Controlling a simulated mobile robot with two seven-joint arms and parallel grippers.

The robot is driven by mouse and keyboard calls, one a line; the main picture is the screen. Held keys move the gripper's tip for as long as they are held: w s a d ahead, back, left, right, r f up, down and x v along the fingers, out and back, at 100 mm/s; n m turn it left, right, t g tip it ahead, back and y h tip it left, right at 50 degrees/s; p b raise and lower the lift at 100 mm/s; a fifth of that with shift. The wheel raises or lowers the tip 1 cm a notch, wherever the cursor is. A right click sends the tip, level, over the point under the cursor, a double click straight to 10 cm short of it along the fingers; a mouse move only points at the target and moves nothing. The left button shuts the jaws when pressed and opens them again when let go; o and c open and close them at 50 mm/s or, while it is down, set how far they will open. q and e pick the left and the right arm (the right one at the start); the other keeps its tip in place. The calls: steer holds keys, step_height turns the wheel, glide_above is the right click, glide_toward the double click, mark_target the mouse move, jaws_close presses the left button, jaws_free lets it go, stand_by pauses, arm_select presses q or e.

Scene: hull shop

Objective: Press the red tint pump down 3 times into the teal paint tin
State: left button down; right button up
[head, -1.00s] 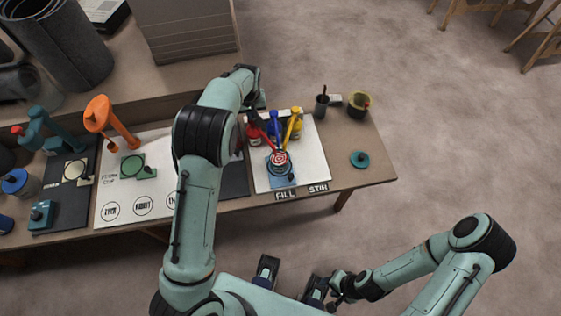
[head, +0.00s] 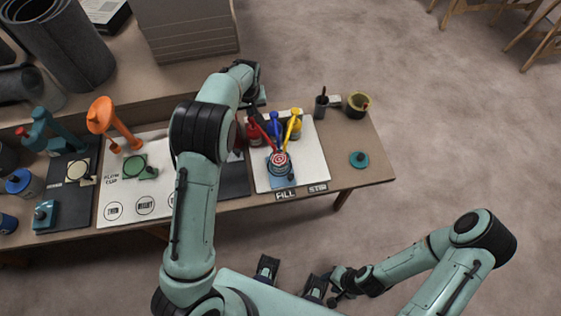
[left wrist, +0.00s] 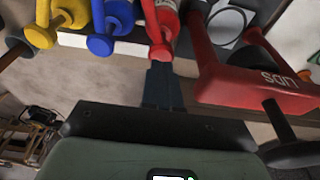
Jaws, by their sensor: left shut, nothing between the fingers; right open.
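The red tint pump (head: 254,131) stands at the left of the pump row, its spout reaching toward the paint tin (head: 279,163). The tin stands on a blue pad, with a red and white ringed pattern showing in its top. My left gripper (head: 257,113) is shut and empty, close by the red pump. In the left wrist view its fingertips (left wrist: 160,66) are just below the red pump's head (left wrist: 160,48) in the picture; I cannot tell whether they touch. My right gripper (head: 290,279) is open and empty, low in front of the bench.
Blue (left wrist: 103,42) and yellow (left wrist: 45,35) pumps stand beside the red one. A red stand marked LIDS (left wrist: 262,88) is close to my left gripper. A teal lid (head: 359,159) lies at the bench's right, with a dark cup (head: 320,108) and an olive pot (head: 357,105) behind.

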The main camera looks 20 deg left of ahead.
arm_select(q)
steer(key=shift+f, duration=0.2)
steer(key=shift+f+b, duration=0.65)
steer(key=shift+f, duration=0.55)
steer(key=shift+s, duration=0.1)
steer(key=shift+r, duration=0.1)
steer(key=shift+r+p, duration=0.9)
steer(key=shift+r, duration=0.45)
steer(key=shift+f, duration=0.2)
